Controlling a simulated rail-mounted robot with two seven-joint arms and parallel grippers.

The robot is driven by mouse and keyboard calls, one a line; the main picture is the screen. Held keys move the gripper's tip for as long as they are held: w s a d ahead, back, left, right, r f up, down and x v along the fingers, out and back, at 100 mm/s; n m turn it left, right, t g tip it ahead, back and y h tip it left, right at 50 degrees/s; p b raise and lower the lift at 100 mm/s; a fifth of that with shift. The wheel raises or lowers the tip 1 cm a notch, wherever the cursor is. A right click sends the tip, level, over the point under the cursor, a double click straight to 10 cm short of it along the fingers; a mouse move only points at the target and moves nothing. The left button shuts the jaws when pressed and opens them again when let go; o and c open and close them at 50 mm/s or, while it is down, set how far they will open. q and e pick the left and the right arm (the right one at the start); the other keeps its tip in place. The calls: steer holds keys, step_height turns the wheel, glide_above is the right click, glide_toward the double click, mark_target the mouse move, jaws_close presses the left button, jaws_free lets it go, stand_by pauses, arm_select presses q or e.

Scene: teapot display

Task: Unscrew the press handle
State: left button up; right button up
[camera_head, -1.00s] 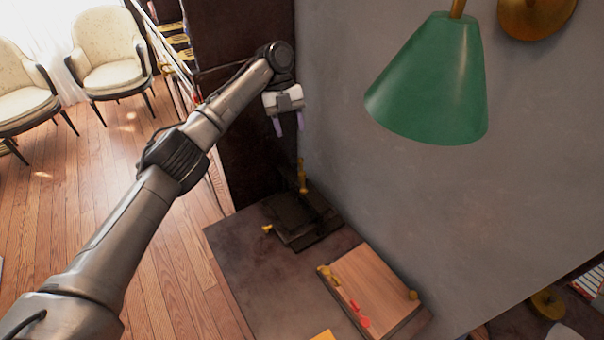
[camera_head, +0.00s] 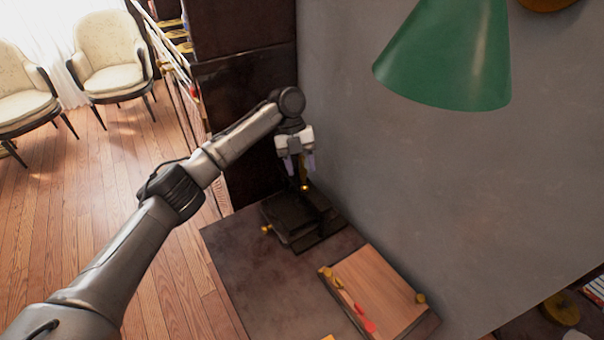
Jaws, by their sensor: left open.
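A dark press (camera_head: 290,218) stands at the back corner of the table, against the grey wall. A brass upright part (camera_head: 304,182), which looks like its handle or screw, rises at its back. My left gripper (camera_head: 299,167) is open, pointing down, with its pale fingers at the top of this brass part. I cannot tell whether the fingers stand around it or in front of it. The top of the brass part is partly hidden by the gripper. A small brass knob (camera_head: 266,229) sticks out at the press's left side. My right gripper is not in view.
A wooden board (camera_head: 380,288) with brass knobs and a red item (camera_head: 365,322) lies at the table's front right. A green lamp shade (camera_head: 450,55) hangs at upper right. The dark table (camera_head: 265,290) is bare in the middle. A dark cabinet (camera_head: 245,110) stands behind.

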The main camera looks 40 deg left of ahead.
arm_select(q)
steer(key=shift+x, duration=0.85)
